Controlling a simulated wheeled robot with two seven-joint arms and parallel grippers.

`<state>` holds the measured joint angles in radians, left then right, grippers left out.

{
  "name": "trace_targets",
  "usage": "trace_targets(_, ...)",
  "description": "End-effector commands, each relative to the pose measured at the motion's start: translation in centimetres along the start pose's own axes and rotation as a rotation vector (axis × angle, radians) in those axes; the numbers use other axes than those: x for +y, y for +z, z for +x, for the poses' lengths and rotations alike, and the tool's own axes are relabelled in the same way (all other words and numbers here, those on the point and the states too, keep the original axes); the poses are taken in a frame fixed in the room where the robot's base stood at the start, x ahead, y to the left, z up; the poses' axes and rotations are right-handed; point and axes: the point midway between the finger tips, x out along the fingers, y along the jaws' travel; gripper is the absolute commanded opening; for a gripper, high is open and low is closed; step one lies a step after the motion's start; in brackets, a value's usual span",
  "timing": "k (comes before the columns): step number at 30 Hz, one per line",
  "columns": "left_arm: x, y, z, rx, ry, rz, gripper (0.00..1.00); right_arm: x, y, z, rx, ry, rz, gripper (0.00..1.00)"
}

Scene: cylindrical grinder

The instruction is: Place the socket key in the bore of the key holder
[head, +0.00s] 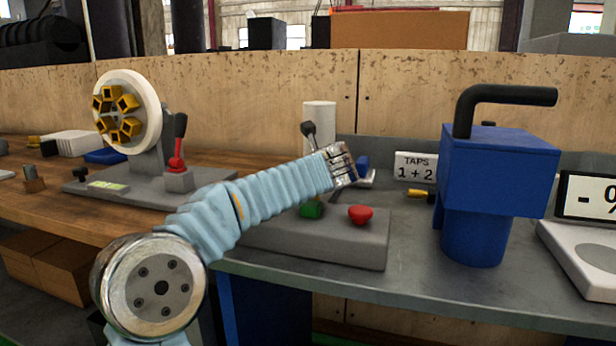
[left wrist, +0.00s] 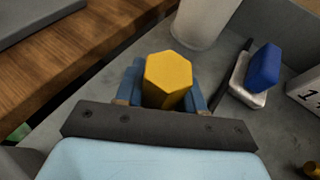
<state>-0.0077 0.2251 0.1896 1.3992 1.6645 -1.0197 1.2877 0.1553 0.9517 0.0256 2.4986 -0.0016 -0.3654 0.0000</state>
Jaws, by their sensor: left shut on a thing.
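My left gripper (head: 343,164) reaches out over the grey bench, behind the control block with red and green knobs. In the left wrist view its blue fingers (left wrist: 165,88) are shut on a yellow hexagonal piece (left wrist: 167,78), apparently the socket key, with its flat hexagonal end facing the camera. Its lower end is hidden by the gripper, and I cannot tell whether it touches anything. In the head view the key is hidden. No bore is clearly visible, and I cannot tell which thing is the key holder. My right gripper is not in view.
A white cylinder (head: 319,116) stands behind the gripper. A blue block on a pale base (left wrist: 262,66) lies beside it. A white disc with yellow hexagonal pieces (head: 128,110) stands left.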

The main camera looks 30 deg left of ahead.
Motion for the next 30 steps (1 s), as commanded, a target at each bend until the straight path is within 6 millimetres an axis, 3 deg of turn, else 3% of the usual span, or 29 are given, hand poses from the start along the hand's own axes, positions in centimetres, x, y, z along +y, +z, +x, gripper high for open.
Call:
trace_targets(6,0.0,-0.3,0.1,0.000,0.000,0.000,0.05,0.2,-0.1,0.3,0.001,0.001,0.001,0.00)
trace_targets(7,0.0,-0.3,0.1,0.000,0.000,0.000,0.41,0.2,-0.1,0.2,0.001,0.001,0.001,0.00)
trace_targets(12,0.0,-0.2,0.1,0.000,0.000,0.000,0.64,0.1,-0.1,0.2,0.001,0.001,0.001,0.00)
trace_targets(23,0.0,0.1,-0.5,-0.001,-0.001,0.000,0.64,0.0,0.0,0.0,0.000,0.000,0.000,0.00)
trace_targets(30,-0.1,0.0,-5.6,-0.002,-0.004,-0.001,0.64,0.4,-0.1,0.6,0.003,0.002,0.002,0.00)
